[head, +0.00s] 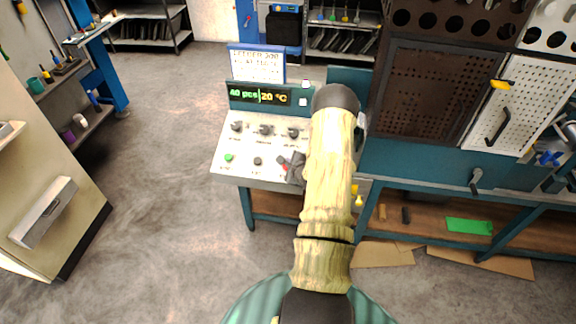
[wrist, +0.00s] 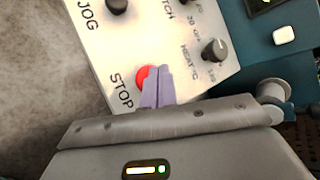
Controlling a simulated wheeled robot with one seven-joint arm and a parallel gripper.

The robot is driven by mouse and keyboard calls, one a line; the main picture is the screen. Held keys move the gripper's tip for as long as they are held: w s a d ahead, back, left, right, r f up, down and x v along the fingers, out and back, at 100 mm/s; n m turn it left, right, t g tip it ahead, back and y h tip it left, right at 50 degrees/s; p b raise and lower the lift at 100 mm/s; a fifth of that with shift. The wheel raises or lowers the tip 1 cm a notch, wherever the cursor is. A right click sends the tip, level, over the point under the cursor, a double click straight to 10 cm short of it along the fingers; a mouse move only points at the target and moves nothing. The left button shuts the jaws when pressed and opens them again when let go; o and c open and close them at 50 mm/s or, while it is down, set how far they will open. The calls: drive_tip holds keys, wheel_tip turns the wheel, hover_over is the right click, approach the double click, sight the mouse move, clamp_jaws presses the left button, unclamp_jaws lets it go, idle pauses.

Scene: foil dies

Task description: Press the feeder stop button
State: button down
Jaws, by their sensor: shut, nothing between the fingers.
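The red stop button (wrist: 145,76) sits on the pale control panel (wrist: 105,58), beside the printed word STOP, in the wrist view. My gripper (wrist: 160,72) is shut and empty, its two pale purple fingers side by side. The fingertips overlap the right part of the button in the picture. I cannot tell whether they touch it. In the head view my gripper (head: 284,162) is over the lower right of the sloping panel (head: 222,148), and my arm hides the panel's right part.
On the panel, a green button (head: 228,157) and a black button (head: 257,161) stand to the left, with several dark knobs above. A display (head: 260,96) reads 40 pcs and 20 °C. A teal bench (head: 420,165) continues right. The floor (head: 160,200) at left is clear.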

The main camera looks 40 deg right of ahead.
drive_tip(key=shift+w+d+f+b, duration=0.1)
drive_tip(key=shift+d+f+b, duration=0.05)
drive_tip(key=shift+f+b, duration=0.25)
drive_tip(key=shift+w+d+f+b, duration=0.1)
drive_tip(key=shift+f+b, duration=0.35)
drive_tip(key=shift+f, duration=0.05)
idle(1.3)
drive_tip(key=shift+r, duration=0.1)
drive_tip(key=shift+s+a+r+p, duration=0.1)
drive_tip(key=shift+s+r+p, duration=0.05)
drive_tip(key=shift+r+p, duration=0.25)
drive_tip(key=shift+s+a+r+p, duration=0.1)
drive_tip(key=shift+r+p, duration=0.15)
drive_tip(key=shift+r, duration=0.15)
drive_tip(key=r+p, duration=0.2)
drive_tip(key=r, duration=0.1)
drive_tip(key=s+a+r+p, duration=0.1)
drive_tip(key=shift+a+r, duration=0.1)
drive_tip(key=shift+r, duration=0.3)
idle(0.7)
